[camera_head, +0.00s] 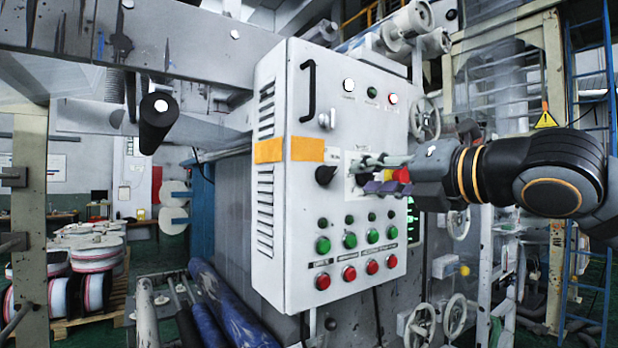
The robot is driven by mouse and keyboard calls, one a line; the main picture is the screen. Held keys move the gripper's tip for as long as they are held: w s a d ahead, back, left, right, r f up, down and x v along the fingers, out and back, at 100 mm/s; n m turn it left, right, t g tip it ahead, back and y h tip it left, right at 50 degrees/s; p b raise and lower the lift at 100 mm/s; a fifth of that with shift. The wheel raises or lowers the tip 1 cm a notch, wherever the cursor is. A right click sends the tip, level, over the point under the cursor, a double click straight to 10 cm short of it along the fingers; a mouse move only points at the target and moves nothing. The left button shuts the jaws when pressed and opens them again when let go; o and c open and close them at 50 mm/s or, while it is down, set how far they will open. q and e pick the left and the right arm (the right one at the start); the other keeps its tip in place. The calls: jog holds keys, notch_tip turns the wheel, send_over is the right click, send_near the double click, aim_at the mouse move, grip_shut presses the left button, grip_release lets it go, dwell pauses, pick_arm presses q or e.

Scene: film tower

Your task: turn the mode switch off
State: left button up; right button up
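A grey control cabinet (277,285) fills the middle of the head view. A black rotary knob (325,175) sits on its front at the left, below an orange strip. To its right is a pale plate with a red and yellow part (400,174), largely covered by my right gripper. I cannot tell which of the two is the mode switch. My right gripper (368,174) comes in from the right, in front of the plate. Its fingers are apart, one above the other, with the red and yellow part seen between them. Whether they touch it is unclear. My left gripper is not in view.
Rows of green buttons (350,240) and red buttons (349,273) lie below the gripper. A black door handle (309,90) sticks out at the upper left of the cabinet front. Handwheels (420,325) stand at lower right. A black roller (157,120) juts out at left.

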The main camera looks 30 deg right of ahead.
aim_at(335, 173)
jog(key=w+p, duration=0.2)
jog(key=w, duration=0.1)
jog(key=w+p, duration=0.1)
jog(key=w, duration=0.1)
jog(key=shift+w+a+r+p, duration=0.15)
jog(key=shift+w+r+p, duration=0.15)
jog(key=shift+r, duration=0.1)
jog(key=shift+w+a+f, duration=0.1)
jog(key=shift+w+f, duration=0.1)
jog(key=shift+w, duration=1)
jog(key=shift+r, duration=0.1)
jog(key=shift+a, duration=0.15)
jog(key=shift+w, duration=0.2)
jog(key=c, duration=0.7)
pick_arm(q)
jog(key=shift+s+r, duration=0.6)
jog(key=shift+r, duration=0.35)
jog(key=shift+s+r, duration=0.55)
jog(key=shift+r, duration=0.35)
pick_arm(e)
jog(key=shift+r, duration=0.1)
grip_shut()
